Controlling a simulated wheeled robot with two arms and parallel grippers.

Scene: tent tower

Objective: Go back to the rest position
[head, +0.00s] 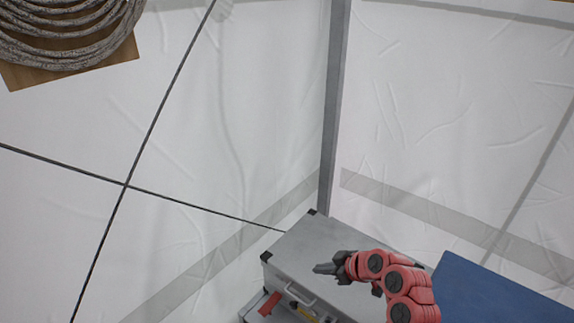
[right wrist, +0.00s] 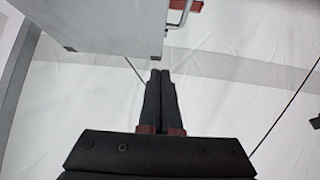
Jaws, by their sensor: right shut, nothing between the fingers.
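My right gripper (head: 325,269) is in the head view, at the end of my red arm, in front of or above a grey metal case (head: 306,243). In the right wrist view its two dark fingers (right wrist: 160,75) are together, with nothing between them. The fingertips appear just below the corner of the grey case (right wrist: 110,25) in that view. I cannot tell the exact gap to the case. My left gripper is in neither view.
The grey case has a handle (head: 300,297) and black corners. A red item (head: 270,303) lies by its lower front. A blue panel (head: 490,293) is at the right. White tent walls (head: 230,120) meet at a grey pole (head: 334,100). A coiled hose (head: 65,40) sits upper left.

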